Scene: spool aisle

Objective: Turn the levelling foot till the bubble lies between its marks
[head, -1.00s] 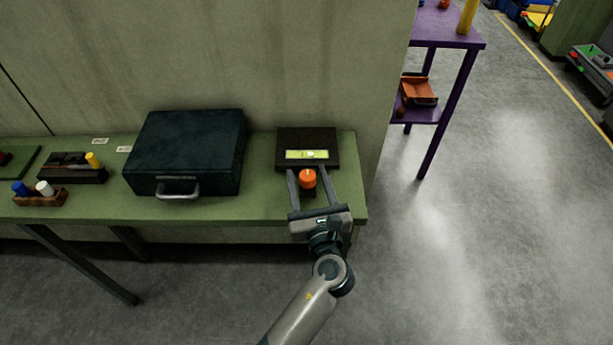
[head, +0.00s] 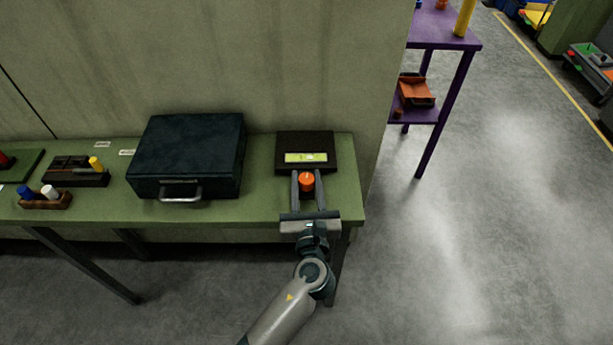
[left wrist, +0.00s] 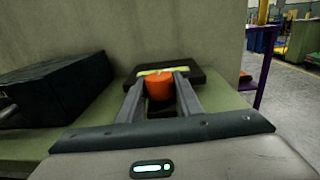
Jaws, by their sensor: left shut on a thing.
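The levelling foot is an orange knob (head: 306,182) at the front of a dark block (head: 321,141) on the green bench. A yellow-green bubble vial (head: 300,158) lies on the block's top. The pale bubble shows slightly right of the vial's middle; its marks are too small to read. My left gripper (head: 307,178) is shut on the orange knob, a finger on each side. My right gripper is not in view.
A dark case (head: 190,150) with a handle stands left of the block on the green bench (head: 255,205). Farther left are a black tray (head: 75,175) and a wooden holder (head: 45,202) with pegs. A purple shelf (head: 440,45) stands at the right. Bench between case and block is clear.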

